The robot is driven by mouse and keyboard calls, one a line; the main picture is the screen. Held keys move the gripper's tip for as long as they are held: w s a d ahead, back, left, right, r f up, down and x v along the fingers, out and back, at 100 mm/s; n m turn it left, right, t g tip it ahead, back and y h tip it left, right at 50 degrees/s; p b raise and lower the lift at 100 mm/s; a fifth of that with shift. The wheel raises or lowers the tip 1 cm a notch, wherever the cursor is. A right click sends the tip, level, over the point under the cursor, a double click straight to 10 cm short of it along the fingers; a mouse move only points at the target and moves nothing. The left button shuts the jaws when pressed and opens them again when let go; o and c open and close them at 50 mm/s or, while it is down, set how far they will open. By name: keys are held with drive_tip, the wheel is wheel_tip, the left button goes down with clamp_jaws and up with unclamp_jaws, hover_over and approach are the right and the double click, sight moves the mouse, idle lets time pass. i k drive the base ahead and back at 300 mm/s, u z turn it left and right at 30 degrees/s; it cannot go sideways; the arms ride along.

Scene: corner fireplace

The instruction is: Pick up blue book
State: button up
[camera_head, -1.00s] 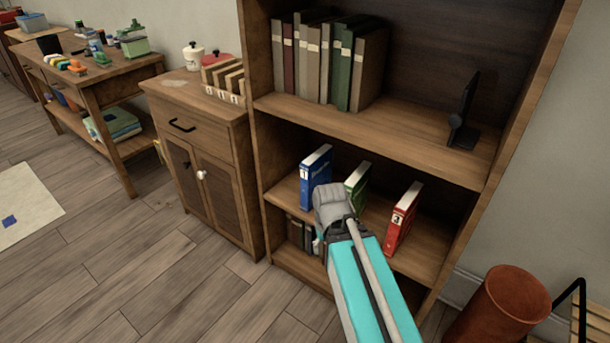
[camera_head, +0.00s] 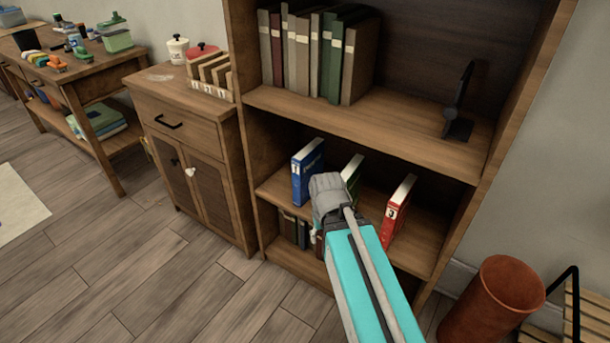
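The blue book (camera_head: 306,172) stands upright on the middle shelf (camera_head: 272,187) of the wooden bookcase, at the left of three spaced books. A green book (camera_head: 352,171) stands to its right, its lower part hidden behind my arm. A red book (camera_head: 397,211) stands farther right. My arm's grey end (camera_head: 328,197) is in front of the shelf, just right of and below the blue book in the picture. The gripper's fingertips are hidden behind this grey end, so I cannot see whether they are open or whether they touch anything.
The upper shelf (camera_head: 400,136) holds a row of books (camera_head: 300,58) and a black stand (camera_head: 458,110). Darker books (camera_head: 290,228) stand on the bottom shelf. A cabinet (camera_head: 195,150) adjoins the bookcase's left side. A brown bin (camera_head: 494,300) stands at right.

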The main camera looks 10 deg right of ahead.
sight(308, 162)
drive_tip(key=u, duration=0.2)
drive_tip(key=k, duration=1.65)
drive_tip(key=z, duration=0.5)
drive_tip(key=i, duration=1)
drive_tip(key=u, duration=0.05)
